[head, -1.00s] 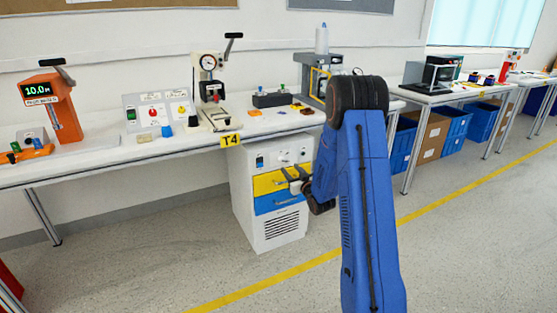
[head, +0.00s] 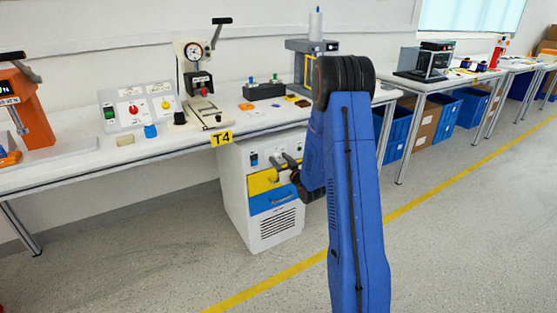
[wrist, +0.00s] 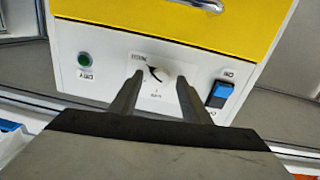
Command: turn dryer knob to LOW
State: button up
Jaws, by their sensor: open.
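The white dryer cabinet (head: 236,200) stands under the bench, with a control panel above a yellow drawer (head: 260,182). The wrist view shows the panel upside down, with the yellow drawer (wrist: 200,20) above it. The dark dryer knob (wrist: 155,74) sits in the panel's middle on a small white dial plate; its pointer slants, and the printed labels are too small to read surely. My gripper (wrist: 160,80) is open, its two fingers appearing either side of the knob; contact cannot be told. In the head view my gripper (head: 283,163) is before the panel, partly hidden by my arm.
A green lamp (wrist: 85,59) and a blue rocker switch (wrist: 219,94) flank the knob on the panel. The bench (head: 160,152) overhangs the dryer. Open floor (head: 150,250) lies in front.

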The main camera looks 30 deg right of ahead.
jog(key=c, duration=1)
jog(key=shift+c, duration=0.2)
jog(key=shift+n, duration=0.3)
jog(key=n, duration=0.4)
jog(key=shift+n, duration=0.4)
jog(key=n, duration=0.5)
jog(key=shift+f+n, duration=0.1)
jog(key=shift+n, duration=0.2)
jog(key=n, duration=0.3)
jog(key=n+y, duration=0.1)
jog(key=n, duration=0.2)
jog(key=shift+f+n+t, duration=0.1)
jog(key=shift+n+t, duration=0.2)
jog(key=n, duration=0.7)
